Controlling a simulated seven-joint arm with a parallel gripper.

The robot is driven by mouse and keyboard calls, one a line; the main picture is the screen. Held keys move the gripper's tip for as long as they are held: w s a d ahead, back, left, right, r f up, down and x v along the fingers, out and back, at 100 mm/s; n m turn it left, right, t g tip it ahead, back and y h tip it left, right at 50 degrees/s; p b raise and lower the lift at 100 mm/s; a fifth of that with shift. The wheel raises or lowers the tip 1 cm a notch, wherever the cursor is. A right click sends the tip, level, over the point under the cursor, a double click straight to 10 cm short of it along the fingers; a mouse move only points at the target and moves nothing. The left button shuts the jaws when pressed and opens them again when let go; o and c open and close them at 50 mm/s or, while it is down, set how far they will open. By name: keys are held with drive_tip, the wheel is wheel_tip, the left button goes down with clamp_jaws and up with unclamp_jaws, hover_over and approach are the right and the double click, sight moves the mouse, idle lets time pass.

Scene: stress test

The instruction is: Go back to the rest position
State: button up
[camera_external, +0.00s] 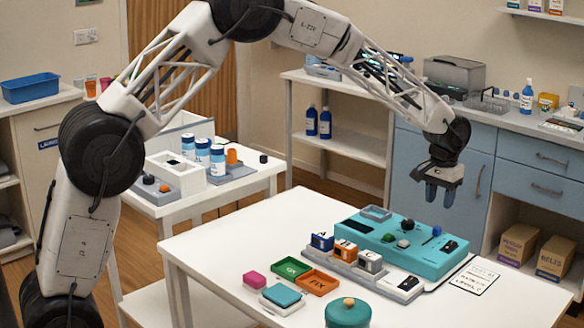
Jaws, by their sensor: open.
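My gripper (440,194) hangs fingers down above the far right part of the white table (215,250). It is open, with two blue fingers apart and nothing visible between them. Below it and to the left lies a teal panel (455,262) with a grey ring-like tray, dark knobs, a small blue item and a black part on top. The gripper is clear of the panel. My arm arches from the left of the picture over to the gripper.
Small blue, orange and white blocks (370,261) stand on a grey rack before the panel. Green (291,267) and orange (318,281) trays, a pink block (254,279) and a teal round pot (348,314) are nearer. A side table (240,184) holds jars. Counters stand behind.

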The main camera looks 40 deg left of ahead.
drive_tip(key=s+a+r, duration=0.5)
drive_tip(key=s+r, duration=0.2)
drive_tip(key=s, duration=0.2)
drive_tip(key=s+a+r+t, duration=0.1)
drive_tip(key=s+a+r, duration=0.5)
drive_tip(key=s, duration=0.3)
drive_tip(key=s+a+r, duration=0.5)
drive_tip(key=s+r, duration=0.2)
drive_tip(key=s, duration=0.2)
drive_tip(key=s+a, duration=0.2)
drive_tip(key=s, duration=0.9)
drive_tip(key=s+a+f+t, duration=0.1)
drive_tip(key=s+a, duration=0.2)
drive_tip(key=s, duration=0.8)
drive_tip(key=s+a, duration=0.3)
drive_tip(key=s, duration=0.8)
drive_tip(key=shift+s+a+f+t, duration=0.2)
drive_tip(key=shift+s+f+t, duration=0.1)
drive_tip(key=shift+f, duration=0.1)
